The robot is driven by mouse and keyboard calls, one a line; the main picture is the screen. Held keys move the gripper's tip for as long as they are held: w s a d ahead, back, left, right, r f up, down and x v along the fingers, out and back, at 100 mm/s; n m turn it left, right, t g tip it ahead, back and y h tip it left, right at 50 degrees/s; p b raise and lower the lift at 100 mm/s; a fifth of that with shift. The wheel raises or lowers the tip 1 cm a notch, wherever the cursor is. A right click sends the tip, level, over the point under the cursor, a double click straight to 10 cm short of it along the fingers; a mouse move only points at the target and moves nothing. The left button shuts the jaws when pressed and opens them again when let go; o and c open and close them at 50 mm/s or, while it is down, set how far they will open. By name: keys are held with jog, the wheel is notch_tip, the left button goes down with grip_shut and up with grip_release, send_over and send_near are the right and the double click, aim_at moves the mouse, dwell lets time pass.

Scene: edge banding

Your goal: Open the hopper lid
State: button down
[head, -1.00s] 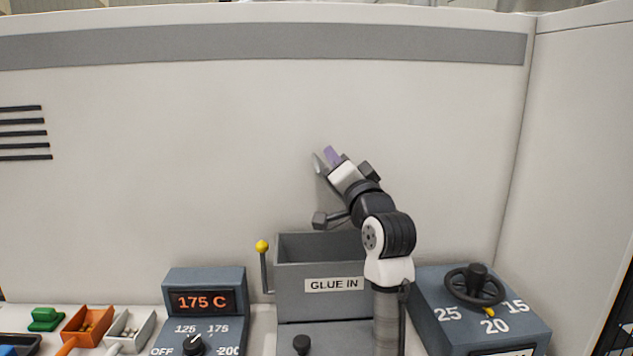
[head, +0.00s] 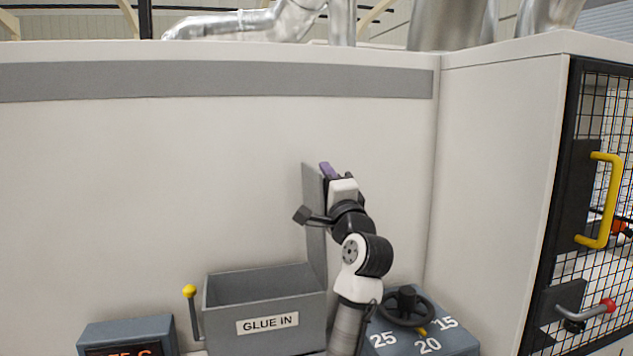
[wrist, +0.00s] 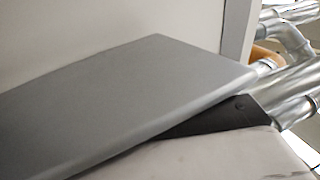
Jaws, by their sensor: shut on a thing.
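The hopper lid (head: 314,215) is a grey flat panel standing about upright at the right end of the hopper box. The grey hopper (head: 225,312), labelled GLUE IN, shows its open top and inside. My gripper (head: 327,173), with a purple finger showing, is at the upper part of the lid on its right side and is shut on it. The lid (wrist: 130,95) fills much of the wrist view as a slanted grey plate, with a dark part of my gripper (wrist: 215,118) against its lower edge. The exact finger contact is hidden.
A yellow-knobbed lever (head: 192,308) stands left of the hopper. A black handwheel (head: 408,306) on a numbered blue-grey box is close to my arm at the right. A pale wall (head: 150,180) rises behind. A mesh door with a yellow handle (head: 603,200) is farther right.

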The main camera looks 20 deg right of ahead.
jog(key=shift+d, duration=0.2)
jog(key=c, duration=1.1)
grip_release()
jog(key=shift+s, duration=0.1)
jog(key=b+v, duration=0.6)
jog(key=v, duration=0.7)
jog(key=shift+s+f, duration=0.2)
jog(key=shift+s, duration=0.15)
